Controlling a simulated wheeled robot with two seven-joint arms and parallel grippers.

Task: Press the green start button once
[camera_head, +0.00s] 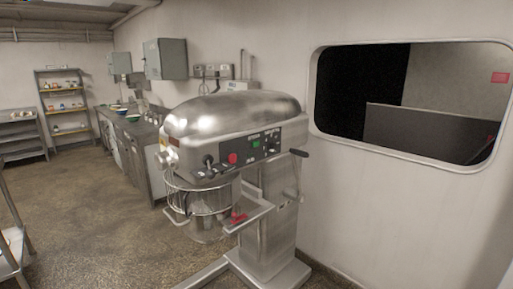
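The green start button (256,144) is on the dark control panel (262,147) on the side of a large steel mixer (235,115). A larger red button (233,158) sits to its left, lower down. Several small dark knobs are to the right of the green button. A black-handled lever (298,154) stands at the mixer's right side. Neither of my grippers is in view, and nothing blocks the green button.
The mixer's wire guard and bowl (203,205) stick out at the front left, above its base (268,272). Open floor (110,225) lies to the left. A wall with a window (385,105) is at right. Counters (140,135) and shelves (62,105) stand farther back.

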